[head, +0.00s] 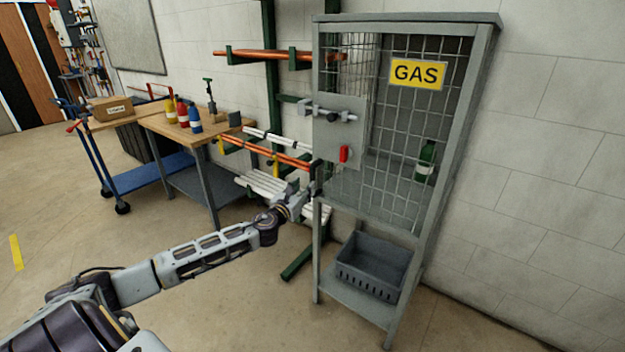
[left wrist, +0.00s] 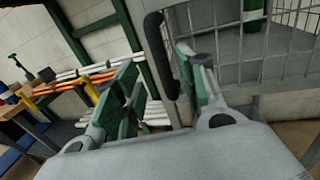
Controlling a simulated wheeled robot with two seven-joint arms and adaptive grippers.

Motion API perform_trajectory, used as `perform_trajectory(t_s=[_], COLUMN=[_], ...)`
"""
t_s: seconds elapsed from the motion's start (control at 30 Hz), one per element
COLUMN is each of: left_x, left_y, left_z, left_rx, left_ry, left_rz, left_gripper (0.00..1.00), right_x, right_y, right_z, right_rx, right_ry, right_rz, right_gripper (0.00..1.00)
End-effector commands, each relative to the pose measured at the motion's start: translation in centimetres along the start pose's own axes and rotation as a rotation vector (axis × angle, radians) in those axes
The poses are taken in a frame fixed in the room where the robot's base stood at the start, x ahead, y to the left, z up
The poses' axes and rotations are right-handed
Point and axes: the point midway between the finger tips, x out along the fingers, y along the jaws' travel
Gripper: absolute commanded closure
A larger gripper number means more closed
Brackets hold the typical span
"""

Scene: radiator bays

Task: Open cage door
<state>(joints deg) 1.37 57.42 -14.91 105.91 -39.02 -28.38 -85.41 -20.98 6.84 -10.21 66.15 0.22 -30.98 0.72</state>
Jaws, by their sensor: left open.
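The grey gas cage (head: 480,90) stands against the wall at the right in the head view, with a yellow GAS sign (head: 417,74). Its mesh door (head: 395,130) looks shut. A grey plate on the door carries a metal bolt (head: 330,113) and a red piece (head: 343,153). A black upright handle (left wrist: 159,55) is at the door's left edge. My left gripper (head: 303,197) is open at this handle. In the left wrist view the handle shows between the two green-padded fingers; contact cannot be told. My right gripper is out of view.
A grey crate (head: 372,264) sits on the cage's low shelf. A green bottle (head: 425,162) shows behind the mesh. A rack (head: 268,100) with pipes stands left of the cage, close behind my gripper. A workbench (head: 175,125) with bottles is further left. Floor in front is clear.

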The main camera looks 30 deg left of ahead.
Motion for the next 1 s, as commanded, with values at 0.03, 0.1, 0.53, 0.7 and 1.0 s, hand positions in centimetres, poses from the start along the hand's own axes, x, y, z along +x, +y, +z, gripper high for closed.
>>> perform_trajectory(t_s=[0.03, 0.1, 0.53, 0.7, 1.0], left_x=[0.3, 0.7, 3.1, 4.1, 5.9], left_y=[0.0, 0.0, 0.0, 0.0, 0.0], left_z=[0.0, 0.0, 0.0, 0.0, 0.0], left_rx=[-0.002, -0.003, -0.001, -0.003, -0.002], left_ry=[0.0, 0.0, -0.001, 0.0, 0.0], left_rz=[0.0, 0.001, 0.0, 0.001, 0.001], left_gripper=[0.59, 0.59, 0.59, 0.59, 0.59], right_x=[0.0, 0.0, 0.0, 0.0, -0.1], right_y=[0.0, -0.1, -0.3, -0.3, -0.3], right_z=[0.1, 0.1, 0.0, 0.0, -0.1], right_rx=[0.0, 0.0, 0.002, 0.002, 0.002], right_ry=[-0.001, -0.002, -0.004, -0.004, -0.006], right_rz=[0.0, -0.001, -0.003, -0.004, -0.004], right_gripper=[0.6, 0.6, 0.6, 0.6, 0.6])
